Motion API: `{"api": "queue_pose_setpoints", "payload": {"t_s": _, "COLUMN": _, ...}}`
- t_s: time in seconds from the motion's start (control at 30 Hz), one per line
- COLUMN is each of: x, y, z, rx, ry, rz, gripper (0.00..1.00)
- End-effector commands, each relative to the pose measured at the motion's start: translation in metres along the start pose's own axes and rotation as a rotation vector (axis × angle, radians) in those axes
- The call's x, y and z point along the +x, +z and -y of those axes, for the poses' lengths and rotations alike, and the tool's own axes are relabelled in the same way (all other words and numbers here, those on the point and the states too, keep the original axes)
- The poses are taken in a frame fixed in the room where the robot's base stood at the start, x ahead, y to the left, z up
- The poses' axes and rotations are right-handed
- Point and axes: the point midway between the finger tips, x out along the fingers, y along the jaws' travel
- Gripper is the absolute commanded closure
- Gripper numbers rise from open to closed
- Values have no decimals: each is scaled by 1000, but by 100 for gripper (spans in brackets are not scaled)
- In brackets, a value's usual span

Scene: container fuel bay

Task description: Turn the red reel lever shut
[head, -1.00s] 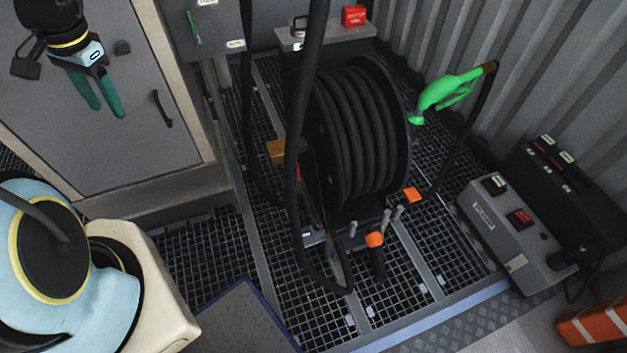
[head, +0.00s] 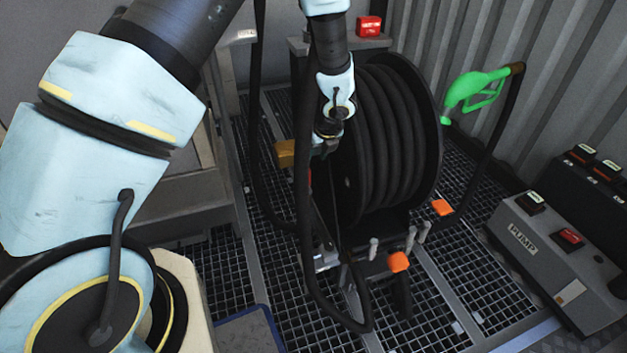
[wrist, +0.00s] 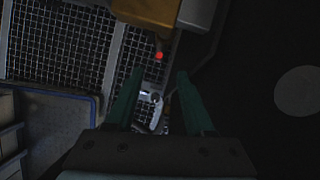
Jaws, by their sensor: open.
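The red reel lever shows in the wrist view as a small bright red tip (wrist: 159,56), just beyond the gap between my fingertips. In the head view only a sliver of red (head: 308,176) shows beside the black hose, left of the reel. My gripper (wrist: 159,76) is open, with its two green fingers apart and nothing between them. In the head view my gripper (head: 322,148) hangs at the left side of the hose reel (head: 385,140), and the hose and wrist partly hide its fingers. The lever's shaft and angle cannot be made out.
A yellow-brown block (head: 286,153) sits close by the lever. A black hose (head: 303,230) hangs in front of the gripper. The green nozzle (head: 474,92) hangs at the reel's right. A grey pump box (head: 545,255) stands at the right. Open grating lies in front of the reel.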

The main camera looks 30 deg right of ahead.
Motion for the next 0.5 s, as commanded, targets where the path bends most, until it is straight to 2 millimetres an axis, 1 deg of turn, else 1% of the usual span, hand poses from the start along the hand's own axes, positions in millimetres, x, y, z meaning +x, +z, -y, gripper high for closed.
{"api": "queue_pose_setpoints", "payload": {"t_s": 0.3, "x": 58, "y": -1, "z": -2, "rx": -5, "ry": 4, "rz": -2, "gripper": 47}}
{"api": "queue_pose_setpoints", "payload": {"t_s": 0.4, "x": 74, "y": 0, "z": -2, "rx": -7, "ry": 3, "rz": -1, "gripper": 47}}
{"api": "queue_pose_setpoints", "payload": {"t_s": 0.5, "x": 86, "y": 0, "z": -1, "rx": -6, "ry": 2, "rz": -1, "gripper": 47}}
